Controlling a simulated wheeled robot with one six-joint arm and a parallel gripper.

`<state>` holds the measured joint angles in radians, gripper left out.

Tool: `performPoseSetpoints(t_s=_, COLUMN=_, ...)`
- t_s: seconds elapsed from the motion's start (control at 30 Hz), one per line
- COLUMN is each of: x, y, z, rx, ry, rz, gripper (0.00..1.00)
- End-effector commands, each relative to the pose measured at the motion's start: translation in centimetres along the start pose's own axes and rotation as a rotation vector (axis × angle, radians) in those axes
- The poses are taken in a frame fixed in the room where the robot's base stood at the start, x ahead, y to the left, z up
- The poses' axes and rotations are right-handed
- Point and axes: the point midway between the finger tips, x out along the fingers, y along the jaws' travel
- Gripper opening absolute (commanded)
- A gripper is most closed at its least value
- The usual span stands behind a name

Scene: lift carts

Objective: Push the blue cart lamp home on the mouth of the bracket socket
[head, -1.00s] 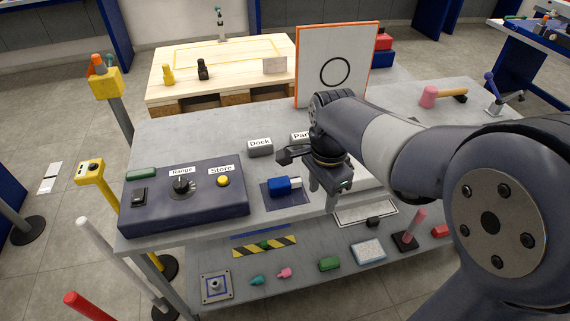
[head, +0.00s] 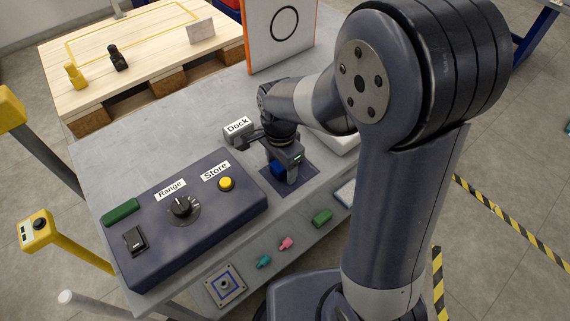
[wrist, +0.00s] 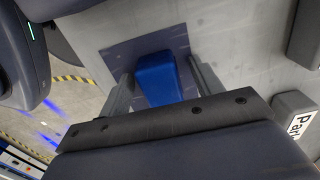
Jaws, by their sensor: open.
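The blue cart lamp (head: 277,168) lies on a dark blue mat (head: 306,172) near the bench's front edge. In the wrist view, the lamp (wrist: 157,78) shows as a blue block on the mat (wrist: 118,52). My gripper (head: 283,176) is down over it, jaws open. Its fingers stand on either side of the lamp, with a visible gap on the right. The lamp's white end is hidden. A square plate with a blue outline and a round centre fitting (head: 225,284) sits on the lower shelf; I cannot tell whether it is the bracket socket.
A dark control box (head: 190,215) with a knob and yellow button stands left of the mat.

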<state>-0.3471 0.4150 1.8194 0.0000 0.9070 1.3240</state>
Motion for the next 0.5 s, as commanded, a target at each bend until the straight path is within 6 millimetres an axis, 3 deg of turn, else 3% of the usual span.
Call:
performPoseSetpoints(t_s=0.17, x=-0.03, y=0.00, z=0.01, rx=0.000, ry=0.000, rz=0.000, gripper=0.62)
performPoseSetpoints(t_s=0.5, x=-0.05, y=0.00, z=0.01, rx=0.000, ry=0.000, rz=0.000, gripper=0.34)
